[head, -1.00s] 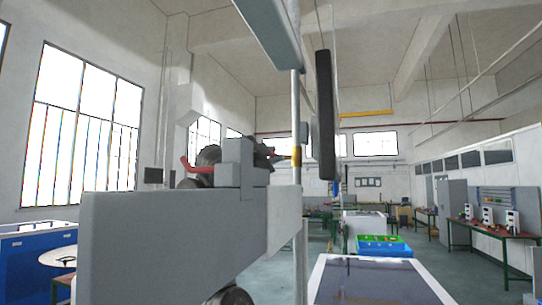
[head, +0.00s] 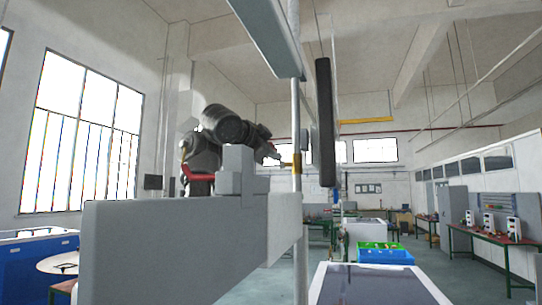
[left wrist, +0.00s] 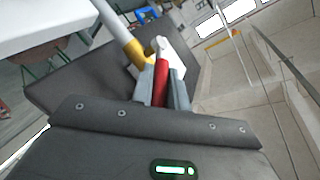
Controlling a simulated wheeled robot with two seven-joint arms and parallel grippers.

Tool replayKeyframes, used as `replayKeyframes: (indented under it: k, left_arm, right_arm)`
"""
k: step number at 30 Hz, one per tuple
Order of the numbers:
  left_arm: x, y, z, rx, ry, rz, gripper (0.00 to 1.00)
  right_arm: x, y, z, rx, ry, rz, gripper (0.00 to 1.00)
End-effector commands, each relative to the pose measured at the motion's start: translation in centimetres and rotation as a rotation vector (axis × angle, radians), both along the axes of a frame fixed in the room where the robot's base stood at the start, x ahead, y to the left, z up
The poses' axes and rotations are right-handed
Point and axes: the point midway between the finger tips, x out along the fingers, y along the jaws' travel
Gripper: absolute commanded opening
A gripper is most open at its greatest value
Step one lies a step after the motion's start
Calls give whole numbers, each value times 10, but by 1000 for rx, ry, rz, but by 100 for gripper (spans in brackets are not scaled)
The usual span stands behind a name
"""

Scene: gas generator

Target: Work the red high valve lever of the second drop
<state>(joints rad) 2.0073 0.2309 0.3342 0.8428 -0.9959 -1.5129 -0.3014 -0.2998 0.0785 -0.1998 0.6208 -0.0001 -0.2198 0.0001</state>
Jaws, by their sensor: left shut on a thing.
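My left gripper (head: 272,155) reaches in behind a grey block beside the vertical pipe with a yellow section (head: 297,162). In the left wrist view, its two grey fingers (left wrist: 163,88) are closed around the red lever (left wrist: 161,73), whose pale end shows above them. The yellow fitting (left wrist: 134,52) on the pipe lies just left of the lever. In the head view the lever is too small and too covered to make out clearly. My right gripper is not in view.
A large grey beam (head: 170,245) with a grey block (head: 238,170) fills the near left. A dark upright panel (head: 325,120) hangs right of the pipe. A white-rimmed table (head: 375,285) stands at the lower right, with a blue and green tray (head: 383,254) beyond it.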

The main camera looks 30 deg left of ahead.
Motion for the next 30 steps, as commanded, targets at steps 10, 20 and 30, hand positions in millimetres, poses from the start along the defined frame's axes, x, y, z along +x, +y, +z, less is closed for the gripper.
replayKeyframes:
  k: [10, 20, 30]
  left_arm:
    - [1, 0, 6, -17, 60, 0, 0]
    - [1, 0, 6, -16, 60, -1, 38]
    - [-3, 1, 5, -16, 60, -1, 38]
  right_arm:
    - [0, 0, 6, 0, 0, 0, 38]
    - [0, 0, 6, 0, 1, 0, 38]
    - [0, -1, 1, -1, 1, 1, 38]
